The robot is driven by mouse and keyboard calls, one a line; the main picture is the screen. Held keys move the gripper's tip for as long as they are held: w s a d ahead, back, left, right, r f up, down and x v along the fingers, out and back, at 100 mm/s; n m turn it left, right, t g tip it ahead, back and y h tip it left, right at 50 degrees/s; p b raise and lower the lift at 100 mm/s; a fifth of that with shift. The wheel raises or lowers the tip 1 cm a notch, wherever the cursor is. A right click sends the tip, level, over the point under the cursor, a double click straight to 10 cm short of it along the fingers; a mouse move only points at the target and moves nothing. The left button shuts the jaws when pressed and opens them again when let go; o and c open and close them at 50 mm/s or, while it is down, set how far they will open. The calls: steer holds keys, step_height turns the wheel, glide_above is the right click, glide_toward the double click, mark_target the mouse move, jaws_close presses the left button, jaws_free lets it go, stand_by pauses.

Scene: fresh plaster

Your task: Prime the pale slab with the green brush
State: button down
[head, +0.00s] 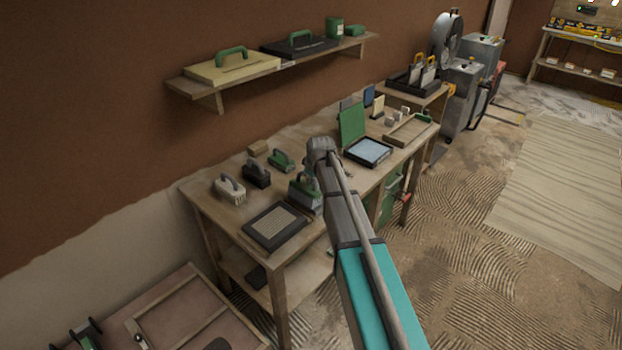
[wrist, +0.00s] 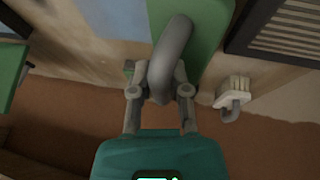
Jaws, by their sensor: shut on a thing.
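My gripper (wrist: 160,92) is shut on the grey curved handle of a green brush (wrist: 195,28). In the head view, the green brush (head: 303,192) shows beside my arm, over the workbench behind the dark grated tray. I cannot tell whether its underside touches anything. A pale bluish flat surface (wrist: 115,18) lies left of the brush in the wrist view; it may be the pale slab. In the head view my arm hides that part of the bench.
A cream brush (head: 229,187), a black brush (head: 257,173) and a smaller green tool (head: 281,160) stand on the workbench (head: 208,203). The grated tray (head: 256,234) is at the near corner. A blue-filled tray (head: 368,151) and upright green panel (head: 352,124) stand to the right.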

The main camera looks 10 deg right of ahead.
mark_target(303, 187)
steer(key=shift+s, duration=0.1)
steer(key=shift+s+a, duration=0.45)
steer(key=shift+a, duration=0.2)
steer(key=shift+s+a, duration=0.45)
steer(key=shift+a, duration=0.2)
steer(key=shift+w+a, duration=0.75)
steer(key=shift+w, duration=0.3)
steer(key=shift+w+d, duration=0.1)
steer(key=shift+d, duration=0.05)
steer(key=shift+w+d, duration=0.45)
steer(key=shift+d, duration=0.15)
steer(key=shift+w+d, duration=0.4)
steer(key=shift+d, duration=0.2)
steer(key=shift+d, duration=0.1)
steer(key=shift+w+d, duration=1)
steer(key=shift+d, duration=0.25)
steer(key=shift+d, duration=0.1)
